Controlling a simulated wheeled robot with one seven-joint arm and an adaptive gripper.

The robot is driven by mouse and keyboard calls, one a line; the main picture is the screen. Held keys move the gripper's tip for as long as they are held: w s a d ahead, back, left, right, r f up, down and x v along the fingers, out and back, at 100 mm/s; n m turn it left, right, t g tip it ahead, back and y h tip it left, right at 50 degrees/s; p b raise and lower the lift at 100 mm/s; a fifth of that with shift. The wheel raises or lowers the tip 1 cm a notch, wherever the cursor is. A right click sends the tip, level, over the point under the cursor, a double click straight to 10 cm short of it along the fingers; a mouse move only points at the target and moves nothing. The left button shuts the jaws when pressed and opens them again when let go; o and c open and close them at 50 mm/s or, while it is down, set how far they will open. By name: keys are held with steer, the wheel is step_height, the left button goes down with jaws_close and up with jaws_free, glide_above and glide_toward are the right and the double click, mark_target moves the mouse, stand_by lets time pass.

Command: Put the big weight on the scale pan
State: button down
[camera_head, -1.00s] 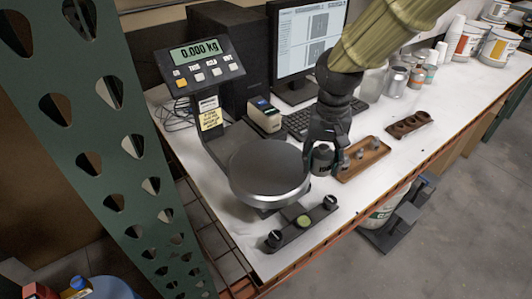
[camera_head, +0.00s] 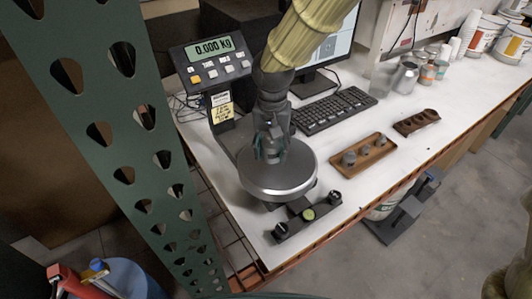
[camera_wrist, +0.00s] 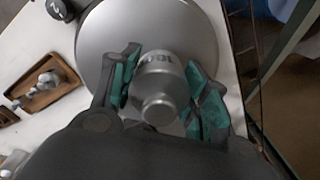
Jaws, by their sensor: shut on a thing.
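My gripper (camera_head: 270,153) is shut on the big weight (camera_wrist: 161,82), a grey metal cylinder with a knob and dark lettering. Teal finger pads grip it from both sides in the wrist view. My gripper and the weight are over the round grey scale pan (camera_head: 262,187), which also shows behind them in the wrist view (camera_wrist: 100,40). The weight is mostly hidden by the fingers in the head view. The scale display (camera_head: 213,48) reads 0.000 kg. I cannot tell whether the weight touches the pan.
A wooden tray (camera_head: 384,153) with smaller weights lies right of the pan. A dark wooden block with holes (camera_head: 417,122) lies beyond it. A black bar with knobs (camera_head: 305,216) is in front of the pan. A green perforated post (camera_head: 124,110) stands at left. The keyboard (camera_head: 333,110) is behind.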

mark_target(266, 157)
steer(key=shift+w+a+r, duration=0.1)
steer(key=shift+a, duration=0.2)
steer(key=shift+w+a+f+p, duration=0.1)
steer(key=shift+a+f+p, duration=0.15)
steer(key=shift+f+p, duration=0.3)
steer(key=shift+w+a+f+p, duration=0.1)
steer(key=shift+a+f+p, duration=0.1)
steer(key=shift+f+p, duration=0.35)
steer(key=shift+f, duration=0.75)
steer(key=shift+d+f, duration=0.1)
steer(key=shift+f, duration=0.05)
steer(key=c, duration=0.7)
jaws_free()
steer(key=shift+s, duration=0.1)
steer(key=shift+c, duration=0.2)
step_height(266, 157, up, 12)
steer(key=b, duration=0.3)
